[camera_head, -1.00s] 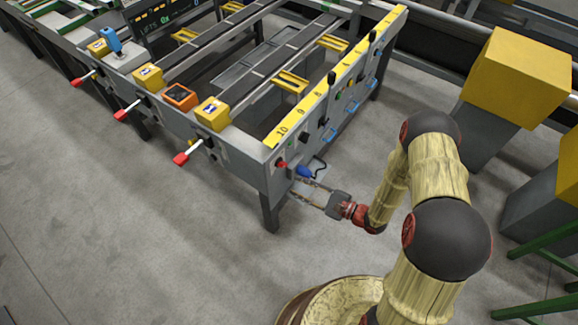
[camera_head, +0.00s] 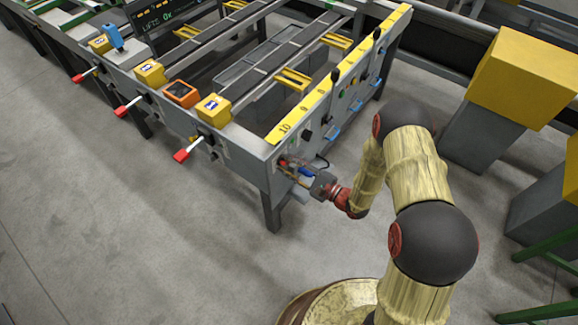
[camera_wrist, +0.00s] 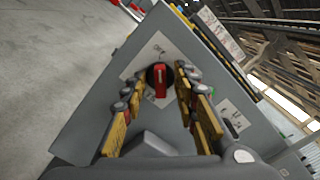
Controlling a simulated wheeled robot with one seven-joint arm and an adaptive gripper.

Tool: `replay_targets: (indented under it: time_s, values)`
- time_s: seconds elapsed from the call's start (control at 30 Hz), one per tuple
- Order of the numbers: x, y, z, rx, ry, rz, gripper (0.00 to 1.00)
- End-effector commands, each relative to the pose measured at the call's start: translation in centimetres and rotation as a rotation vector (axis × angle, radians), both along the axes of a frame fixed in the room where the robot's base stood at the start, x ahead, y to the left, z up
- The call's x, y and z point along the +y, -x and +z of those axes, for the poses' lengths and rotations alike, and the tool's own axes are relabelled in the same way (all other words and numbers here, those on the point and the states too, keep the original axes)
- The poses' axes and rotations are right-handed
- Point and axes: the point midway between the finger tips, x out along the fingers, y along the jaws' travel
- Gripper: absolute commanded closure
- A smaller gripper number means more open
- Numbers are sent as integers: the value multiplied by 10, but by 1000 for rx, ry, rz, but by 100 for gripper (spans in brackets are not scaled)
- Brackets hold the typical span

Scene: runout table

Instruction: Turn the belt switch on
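The belt switch is a red rotary handle (camera_wrist: 160,80) on a round black base, set on a white label plate on the grey end panel (camera_wrist: 110,125). In the wrist view the handle stands roughly upright in the picture. My gripper (camera_wrist: 158,98) is open, with one yellow-padded finger on each side of the handle and visible gaps. In the head view my gripper (camera_head: 298,170) is at the table's near corner, and its fingers partly cover the switch there.
A blue part (camera_head: 306,171) sits close beside my fingers on the end panel. Black knobs and blue handles (camera_head: 332,132) line the panel farther along. Red-tipped levers (camera_head: 182,155) stick out of the front side. Yellow-topped grey cabinets (camera_head: 520,75) stand at right. Floor at left is clear.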

Motion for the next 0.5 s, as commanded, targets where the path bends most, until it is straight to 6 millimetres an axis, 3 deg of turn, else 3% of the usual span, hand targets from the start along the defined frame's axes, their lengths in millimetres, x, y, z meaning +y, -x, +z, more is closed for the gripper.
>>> replay_targets:
  time_s: [0.2, 0.5]
  values:
    - [0, 0, 0, 0, 0, 0, 71]
    - [0, 0, 0, 0, 0, 0, 88]
